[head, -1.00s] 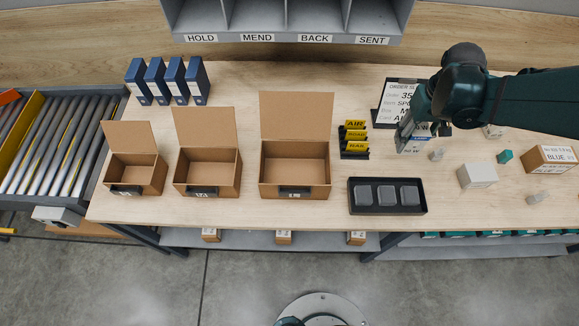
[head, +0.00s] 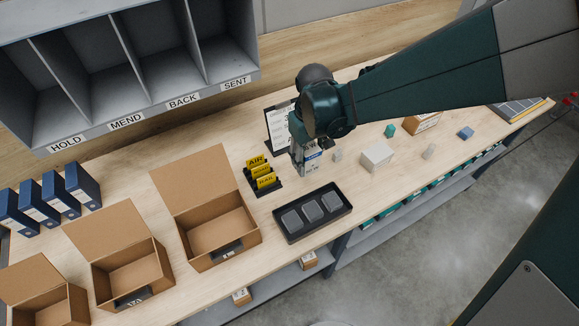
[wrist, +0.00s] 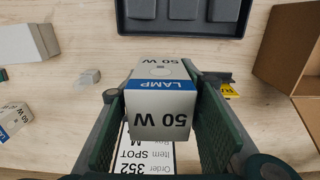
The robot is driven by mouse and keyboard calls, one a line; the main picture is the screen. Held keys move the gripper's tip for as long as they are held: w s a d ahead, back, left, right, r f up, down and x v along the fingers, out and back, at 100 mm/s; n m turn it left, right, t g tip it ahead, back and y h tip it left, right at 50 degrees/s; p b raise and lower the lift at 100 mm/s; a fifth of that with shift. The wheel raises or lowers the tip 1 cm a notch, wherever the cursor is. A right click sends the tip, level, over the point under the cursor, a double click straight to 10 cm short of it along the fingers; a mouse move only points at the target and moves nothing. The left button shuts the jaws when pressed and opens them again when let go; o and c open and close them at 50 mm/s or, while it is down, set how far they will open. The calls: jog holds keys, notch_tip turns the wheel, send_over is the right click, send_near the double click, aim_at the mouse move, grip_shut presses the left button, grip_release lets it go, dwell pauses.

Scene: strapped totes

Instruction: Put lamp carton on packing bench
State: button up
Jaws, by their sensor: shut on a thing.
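The lamp carton (wrist: 160,105) is a small white box with a blue LAMP band and "50 W" print. In the wrist view it sits between both fingers of my gripper (wrist: 163,88), which is shut on it. In the head view the carton (head: 313,158) shows partly beside my gripper (head: 300,158), in front of the order sheet stand. I cannot tell whether its underside touches the bench. The packing bench (head: 365,195) is a long pale wooden top.
A black tray (head: 286,231) with grey blocks lies in front of the gripper. Yellow-labelled cards (head: 262,175) and an open brown box (head: 220,250) stand left. A white box (head: 377,157) lies right. Another blue-banded carton (wrist: 12,118) shows in the wrist view.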

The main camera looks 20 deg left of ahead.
jog(key=shift+f, duration=2.8)
jog(key=shift+f+b, duration=0.3)
jog(key=shift+f, duration=1.8)
jog(key=shift+f, duration=0.1)
jog(key=o, duration=0.9)
jog(key=shift+r+p, duration=0.45)
jog(key=shift+r, duration=5.7)
